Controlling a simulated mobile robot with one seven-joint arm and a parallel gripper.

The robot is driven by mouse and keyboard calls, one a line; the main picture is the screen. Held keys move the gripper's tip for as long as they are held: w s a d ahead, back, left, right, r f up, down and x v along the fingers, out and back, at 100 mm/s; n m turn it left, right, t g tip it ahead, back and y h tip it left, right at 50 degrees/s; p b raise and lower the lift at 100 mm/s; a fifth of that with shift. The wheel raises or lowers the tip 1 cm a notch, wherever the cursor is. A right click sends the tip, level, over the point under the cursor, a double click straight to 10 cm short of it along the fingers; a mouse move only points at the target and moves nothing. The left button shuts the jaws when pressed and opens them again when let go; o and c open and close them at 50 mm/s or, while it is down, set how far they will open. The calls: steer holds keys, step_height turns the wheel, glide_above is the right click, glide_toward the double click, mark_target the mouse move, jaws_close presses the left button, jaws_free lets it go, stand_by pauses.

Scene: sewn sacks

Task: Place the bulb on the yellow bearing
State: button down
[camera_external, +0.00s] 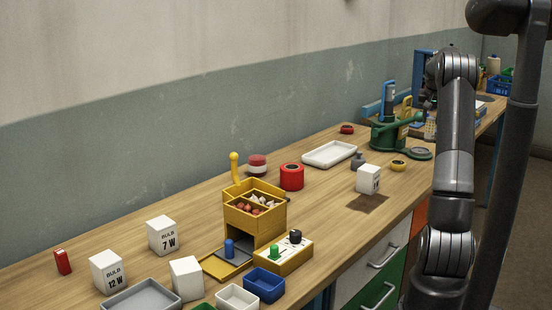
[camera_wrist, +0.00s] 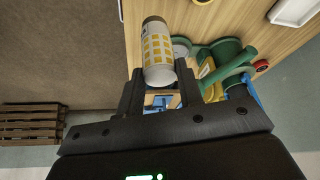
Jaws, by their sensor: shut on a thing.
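The bulb (camera_wrist: 158,52) is a white cylinder with a grid of yellow squares, like an LED corn bulb. My gripper (camera_wrist: 160,82) is shut on its lower end, with one finger on each side. In the external view the bulb (camera_external: 430,128) hangs below my gripper (camera_external: 429,103), beside the green machine; I cannot tell whether it touches anything. The yellow bearing (camera_external: 398,165) is a small yellow ring with a dark centre, lying on the bench nearer the front edge, apart from the bulb. It is partly cut off at the wrist view's top edge (camera_wrist: 201,2).
A green machine (camera_external: 390,135) with a round green base plate (camera_external: 419,154) stands close to the bulb. A white box (camera_external: 368,180), a grey weight (camera_external: 358,160) and a white tray (camera_external: 329,154) are left of the bearing. Bulb boxes (camera_external: 162,235) stand farther left.

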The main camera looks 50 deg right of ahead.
steer(key=shift+w+a+f, duration=0.2)
steer(key=shift+w+f, duration=1.55)
steer(key=shift+w, duration=0.05)
steer(key=shift+w+a+f, duration=0.25)
steer(key=shift+w+f, duration=1.5)
steer(key=shift+w, duration=0.1)
steer(key=shift+w+a+f, duration=0.2)
steer(key=shift+w+f, duration=1.55)
steer(key=shift+w, duration=0.05)
steer(key=shift+f, duration=0.2)
steer(key=c, duration=1)
jaws_free()
steer(key=shift+r, duration=0.1)
steer(key=v, duration=1.2)
